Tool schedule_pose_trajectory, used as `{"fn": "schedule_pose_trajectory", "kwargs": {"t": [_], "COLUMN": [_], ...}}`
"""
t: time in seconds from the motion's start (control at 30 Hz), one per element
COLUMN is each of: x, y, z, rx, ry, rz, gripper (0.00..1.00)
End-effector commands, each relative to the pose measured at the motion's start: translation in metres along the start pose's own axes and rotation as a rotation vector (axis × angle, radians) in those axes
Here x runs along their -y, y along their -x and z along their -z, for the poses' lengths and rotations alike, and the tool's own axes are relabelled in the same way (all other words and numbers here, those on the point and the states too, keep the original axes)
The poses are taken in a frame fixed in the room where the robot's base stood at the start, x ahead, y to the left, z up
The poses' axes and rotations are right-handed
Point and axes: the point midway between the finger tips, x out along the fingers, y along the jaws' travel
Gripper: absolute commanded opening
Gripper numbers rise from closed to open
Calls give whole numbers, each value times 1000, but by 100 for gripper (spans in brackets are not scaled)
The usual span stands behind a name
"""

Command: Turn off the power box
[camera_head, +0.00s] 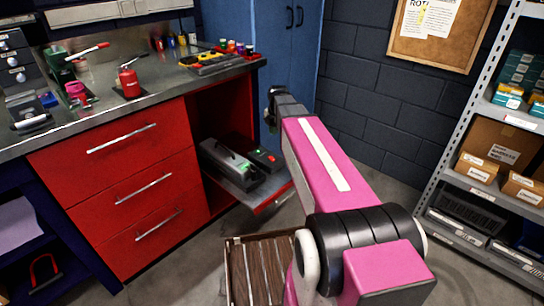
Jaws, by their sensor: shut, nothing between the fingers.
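A grey box with a green light (232,162) lies on the low pull-out shelf of the red cabinet. A smaller dark box with a green light and a red part (263,158) lies just right of it. I cannot tell for sure which one is the power box. My gripper (271,118) is the small dark end of my pink arm, in front of the blue cabinet. It is above and apart from both boxes, shut and empty. Its fingertips are small and hard to make out.
The pull-out shelf (270,200) juts out beside red drawers (125,180). A wooden slatted crate (256,272) stands on the floor below. The cluttered workbench (160,97) is at left, a metal shelf rack (447,170) at right.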

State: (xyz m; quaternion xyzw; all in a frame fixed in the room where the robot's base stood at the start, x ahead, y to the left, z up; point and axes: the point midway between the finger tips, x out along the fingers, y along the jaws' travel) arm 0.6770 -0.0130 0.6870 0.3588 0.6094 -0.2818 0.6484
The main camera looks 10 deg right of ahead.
Motion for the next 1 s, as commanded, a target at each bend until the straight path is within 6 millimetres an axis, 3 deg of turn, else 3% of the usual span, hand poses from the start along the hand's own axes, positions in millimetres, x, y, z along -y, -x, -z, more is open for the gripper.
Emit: {"fn": "schedule_pose_trajectory", "kwargs": {"t": [0.47,1.0], "x": [0,-1], "y": [-9,-93], "z": [0,0], "rx": [0,-1], "ry": [0,0], "rz": [0,1], "gripper": [0,0]}}
